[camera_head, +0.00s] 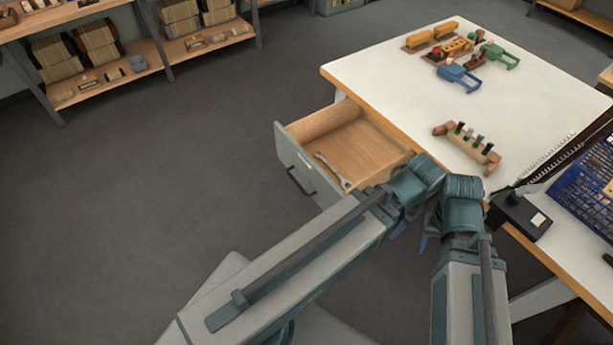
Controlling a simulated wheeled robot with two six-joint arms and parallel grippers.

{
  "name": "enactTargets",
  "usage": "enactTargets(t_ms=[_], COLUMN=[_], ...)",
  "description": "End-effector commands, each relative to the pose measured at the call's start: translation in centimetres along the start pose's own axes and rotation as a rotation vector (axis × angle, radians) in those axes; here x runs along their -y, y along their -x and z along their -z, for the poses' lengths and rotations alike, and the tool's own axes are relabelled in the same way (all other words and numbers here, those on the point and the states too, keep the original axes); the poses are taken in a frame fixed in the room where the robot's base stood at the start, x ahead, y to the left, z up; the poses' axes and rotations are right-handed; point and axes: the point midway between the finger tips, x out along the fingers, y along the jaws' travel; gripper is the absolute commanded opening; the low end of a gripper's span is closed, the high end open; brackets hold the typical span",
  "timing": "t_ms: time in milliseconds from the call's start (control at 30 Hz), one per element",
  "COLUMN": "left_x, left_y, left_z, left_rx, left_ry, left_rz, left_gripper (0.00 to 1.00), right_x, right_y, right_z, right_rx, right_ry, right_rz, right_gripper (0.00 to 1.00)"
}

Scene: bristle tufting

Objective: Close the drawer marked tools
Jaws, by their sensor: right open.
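A grey-fronted drawer (294,172) with a wooden inside is pulled out from the near left side of the white-topped workbench. Its front carries a dark handle (300,181) and a small pale label (305,159), too small to read. A metal wrench (334,171) lies in the drawer. My left arm ends in front of the drawer's near right corner, and its gripper is hidden. My right gripper (424,243) shows only in part between my two arms. It is open, right of the drawer and apart from its front.
The workbench (380,75) holds blue and green clamp-like tools (459,77) and a wooden holder with dark tufts (473,143). A black box (519,216) and a blue crate (585,190) are at right. Shelves (115,85) stand far left. The floor before the drawer is clear.

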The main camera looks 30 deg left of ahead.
Motion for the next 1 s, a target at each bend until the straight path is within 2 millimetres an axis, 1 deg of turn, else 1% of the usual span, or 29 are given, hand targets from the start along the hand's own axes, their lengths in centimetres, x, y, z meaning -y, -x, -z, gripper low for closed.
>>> enactTargets(t_ms=[33, 100, 167, 200, 267, 300, 367, 400, 467, 500, 567, 600, 633, 667, 700, 767, 800, 867, 900, 1000], left_x=[0.0, 0.3, 1.0, 1.7, 3.4, 4.8, 7.2, 8.9, 11.6, 13.4, 16.2, 18.1, 19.6, 21.0, 23.0, 26.0, 27.9, 30.7, 32.4, 35.9], left_y=[0.0, -0.2, -0.7, -1.2, -2.2, -2.9, -4.0, -4.7, -5.7, -6.3, -7.1, -7.7, -8.1, -8.5, -9.1, -9.8, -10.3, -10.8, -11.2, -11.8], left_z=[0.0, 0.1, 0.4, 0.7, 1.3, 1.8, 2.4, 2.7, 3.1, 3.2, 3.3, 3.2, 3.0, 2.8, 2.5, 1.7, 1.1, 0.1, -0.7, -2.5], left_rx=[0.0, -0.004, -0.016, -0.027, -0.054, -0.078, -0.117, -0.145, -0.189, -0.218, -0.264, -0.295, -0.318, -0.341, -0.373, -0.423, -0.455, -0.501, -0.531, -0.595], left_ry=[0.0, 0.011, 0.039, 0.07, 0.135, 0.19, 0.281, 0.345, 0.439, 0.503, 0.597, 0.662, 0.709, 0.758, 0.821, 0.918, 0.979, 1.068, 1.121, 1.235], left_rz=[0.0, -0.003, -0.012, -0.022, -0.04, -0.055, -0.078, -0.094, -0.114, -0.125, -0.142, -0.151, -0.157, -0.163, -0.17, -0.178, -0.18, -0.183, -0.184, -0.183], left_gripper=[0.49, 0.36, 0.26, 0.18, 0.08, 0.0, 0.0, 0.0, 0.0, 0.0, 0.0, 0.0, 0.0, 0.0, 0.0, 0.0, 0.0, 0.0, 0.0, 0.0], right_x=[0.0, 0.0, 0.1, 0.1, 0.2, 0.2, 0.3, 0.4, 0.5, 0.5, 0.6, 0.6, 0.7, 0.7, 0.8, 0.8, 0.9, 1.0, 1.0, 1.1], right_y=[0.0, -0.2, -0.6, -1.0, -1.8, -2.4, -3.3, -3.9, -4.8, -5.3, -6.2, -6.7, -7.2, -7.6, -8.1, -8.9, -9.4, -10.2, -10.6, -11.4], right_z=[0.0, 0.0, 0.0, 0.1, 0.1, 0.1, 0.2, 0.2, 0.3, 0.3, 0.4, 0.4, 0.4, 0.4, 0.5, 0.5, 0.6, 0.6, 0.6, 0.7], right_rx=[0.0, 0.0, 0.0, 0.0, 0.0, 0.0, 0.0, 0.0, 0.0, 0.0, 0.0, 0.0, 0.0, 0.0, 0.0, 0.0, 0.0, 0.0, 0.0, 0.0], right_ry=[0.0, 0.0, 0.0, 0.0, 0.0, 0.0, 0.0, 0.0, 0.0, 0.0, 0.0, 0.0, 0.001, 0.001, 0.001, 0.001, 0.001, 0.001, 0.001, 0.001], right_rz=[0.0, 0.0, 0.0, 0.0, 0.0, 0.0, 0.0, 0.0, 0.0, 0.0, 0.0, 0.0, 0.0, 0.0, 0.0, 0.0, 0.0, 0.0, 0.0, 0.0], right_gripper=[0.5, 0.5, 0.5, 0.5, 0.5, 0.5, 0.5, 0.5, 0.5, 0.5, 0.5, 0.5, 0.5, 0.5, 0.5, 0.5, 0.5, 0.5, 0.5, 0.5])
